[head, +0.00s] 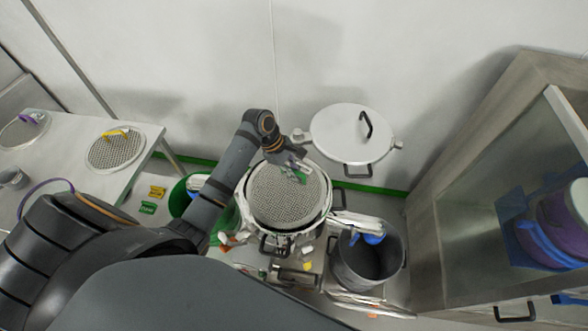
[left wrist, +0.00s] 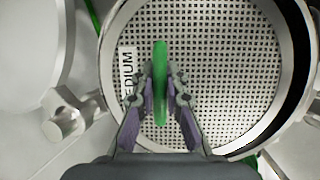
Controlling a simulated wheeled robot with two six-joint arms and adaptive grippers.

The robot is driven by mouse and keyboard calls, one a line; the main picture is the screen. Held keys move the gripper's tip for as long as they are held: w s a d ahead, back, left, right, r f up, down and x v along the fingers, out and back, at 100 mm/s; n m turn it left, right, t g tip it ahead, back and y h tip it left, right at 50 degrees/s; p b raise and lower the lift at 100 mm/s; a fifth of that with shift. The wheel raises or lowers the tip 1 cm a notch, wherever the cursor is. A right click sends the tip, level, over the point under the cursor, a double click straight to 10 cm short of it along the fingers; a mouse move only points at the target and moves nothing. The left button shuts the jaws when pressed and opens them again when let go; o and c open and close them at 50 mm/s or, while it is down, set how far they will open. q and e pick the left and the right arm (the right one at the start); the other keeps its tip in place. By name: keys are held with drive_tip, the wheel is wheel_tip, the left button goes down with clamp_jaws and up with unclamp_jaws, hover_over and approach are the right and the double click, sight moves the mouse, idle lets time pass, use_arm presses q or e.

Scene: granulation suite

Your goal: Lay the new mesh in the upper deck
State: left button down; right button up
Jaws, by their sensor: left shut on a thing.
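The new mesh (head: 285,198) is a round grey perforated disc with a green handle (head: 301,177). It is over the round upper deck (head: 262,229) of the sifter; I cannot tell whether it touches the seat. In the left wrist view the mesh (left wrist: 215,65) carries a label ending in "MEDIUM", partly hidden by a finger. A dark crescent gap shows between its rim and the deck's ring on the right. My left gripper (head: 296,165) is shut on the green handle, which stands between its fingers (left wrist: 160,90). My right gripper is not in view.
A lid (head: 345,133) with a black handle sits behind the deck. A grey bin (head: 366,262) stands at right, a green bin (head: 183,197) at left. The left table (head: 72,150) bears a yellow-handled mesh (head: 115,152) and a purple-handled one (head: 22,131). A steel cabinet (head: 450,160) stands right.

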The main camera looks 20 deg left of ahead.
sight(286, 185)
use_arm(q)
drive_tip(key=shift+f, duration=0.6)
drive_tip(key=shift+s+f, duration=0.25)
drive_tip(key=shift+f, duration=0.55)
drive_tip(key=shift+f+b, duration=0.3)
drive_tip(key=shift+f, duration=0.35)
drive_tip(key=shift+w+f, duration=0.4)
drive_tip(key=shift+s, duration=0.1)
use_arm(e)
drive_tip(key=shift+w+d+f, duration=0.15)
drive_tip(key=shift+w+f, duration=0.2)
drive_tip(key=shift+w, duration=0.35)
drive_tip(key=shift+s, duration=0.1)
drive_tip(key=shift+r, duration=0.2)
